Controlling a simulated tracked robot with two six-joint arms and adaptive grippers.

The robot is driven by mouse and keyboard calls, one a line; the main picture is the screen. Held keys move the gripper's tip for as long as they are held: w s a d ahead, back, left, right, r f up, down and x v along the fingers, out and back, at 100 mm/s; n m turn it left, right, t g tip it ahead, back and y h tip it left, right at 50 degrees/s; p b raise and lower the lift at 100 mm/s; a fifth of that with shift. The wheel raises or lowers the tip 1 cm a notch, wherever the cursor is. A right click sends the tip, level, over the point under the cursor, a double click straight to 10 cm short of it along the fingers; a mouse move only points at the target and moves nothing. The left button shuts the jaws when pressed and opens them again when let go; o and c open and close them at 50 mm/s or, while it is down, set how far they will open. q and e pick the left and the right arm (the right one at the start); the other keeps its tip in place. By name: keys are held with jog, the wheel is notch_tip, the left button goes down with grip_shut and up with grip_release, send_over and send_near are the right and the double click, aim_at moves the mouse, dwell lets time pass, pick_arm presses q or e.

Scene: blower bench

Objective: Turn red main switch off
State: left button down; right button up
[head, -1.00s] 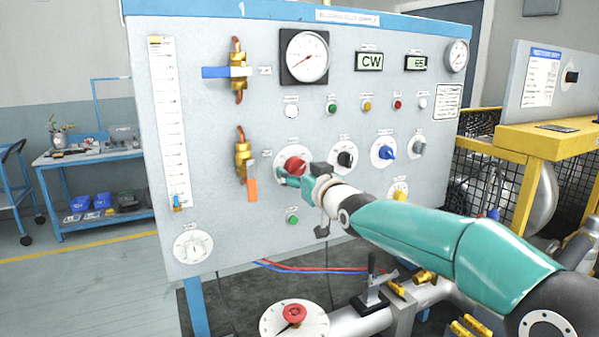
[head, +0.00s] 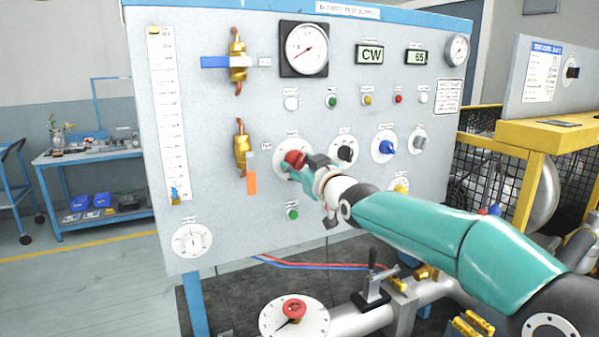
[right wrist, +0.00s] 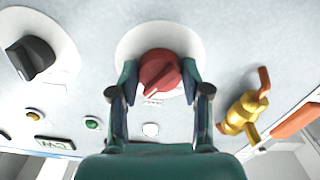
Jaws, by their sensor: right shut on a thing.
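The red main switch (head: 293,159) is a red knob on a white round plate on the grey panel, left of the black knob. In the right wrist view the red knob (right wrist: 159,72) sits between my two teal fingers, its pointer end toward the lower left of the picture. My right gripper (head: 290,166) is at the panel and shut on the knob; its fingertips (right wrist: 159,75) lie on both sides of it. The gripper hides part of the switch plate in the head view. My left gripper is not in view.
The black knob (head: 345,149), blue knob (head: 387,147) and grey knob (head: 419,141) are to the right. A brass valve with an orange lever (head: 252,180) is close on the left. A green button (head: 292,213) lies below.

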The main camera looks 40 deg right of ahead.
jog(key=n+b, duration=0.1)
jog(key=n, duration=0.2)
jog(key=shift+f+n, duration=0.1)
jog(key=shift+n, duration=0.3)
jog(key=n+b, duration=0.1)
jog(key=n, duration=0.4)
jog(key=n+b, duration=0.2)
jog(key=n, duration=0.4)
jog(key=shift+n+b, duration=0.4)
jog(key=o, duration=1.2)
jog(key=shift+w, duration=0.1)
jog(key=shift+c, duration=0.2)
jog(key=shift+r, duration=0.2)
